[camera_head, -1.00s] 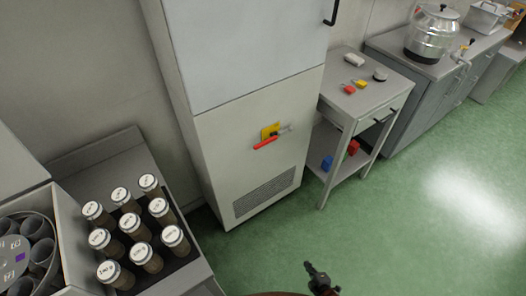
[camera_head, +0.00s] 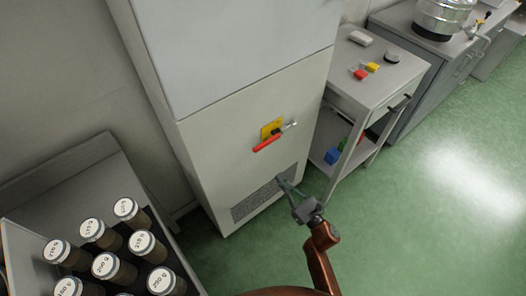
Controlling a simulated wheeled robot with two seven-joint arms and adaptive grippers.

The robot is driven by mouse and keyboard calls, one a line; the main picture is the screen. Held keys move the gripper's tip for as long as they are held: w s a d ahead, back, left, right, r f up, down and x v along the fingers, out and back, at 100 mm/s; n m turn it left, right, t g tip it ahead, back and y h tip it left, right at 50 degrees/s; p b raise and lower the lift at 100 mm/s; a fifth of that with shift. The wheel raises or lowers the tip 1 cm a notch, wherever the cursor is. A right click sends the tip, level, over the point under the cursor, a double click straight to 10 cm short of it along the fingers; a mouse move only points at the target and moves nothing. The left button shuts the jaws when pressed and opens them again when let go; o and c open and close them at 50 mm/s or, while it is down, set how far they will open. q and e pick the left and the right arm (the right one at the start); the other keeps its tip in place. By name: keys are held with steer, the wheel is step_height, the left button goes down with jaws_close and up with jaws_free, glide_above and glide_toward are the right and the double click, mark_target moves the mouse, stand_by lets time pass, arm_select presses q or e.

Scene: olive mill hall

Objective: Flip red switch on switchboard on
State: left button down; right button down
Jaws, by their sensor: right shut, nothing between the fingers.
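The red switch (camera_head: 266,144) is a handle on a yellow plate (camera_head: 271,127), on the lower front of the tall grey switchboard cabinet (camera_head: 210,130). The handle slants, with its left end lower. A small metal part sticks out to the right of the plate. My right gripper (camera_head: 281,183) is shut and empty. It is below the switch and a little to its right in the picture, in front of the vent grille, apart from the handle. My left gripper is not in view.
A grey side table (camera_head: 385,75) with small red and yellow items stands right of the cabinet. Several labelled jars (camera_head: 104,265) stand on a bench at the lower left. A metal pot (camera_head: 440,18) is on the far counter. Green floor is free at the right.

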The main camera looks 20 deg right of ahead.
steer(key=shift+s+d, duration=0.1)
steer(key=shift+d, duration=0.1)
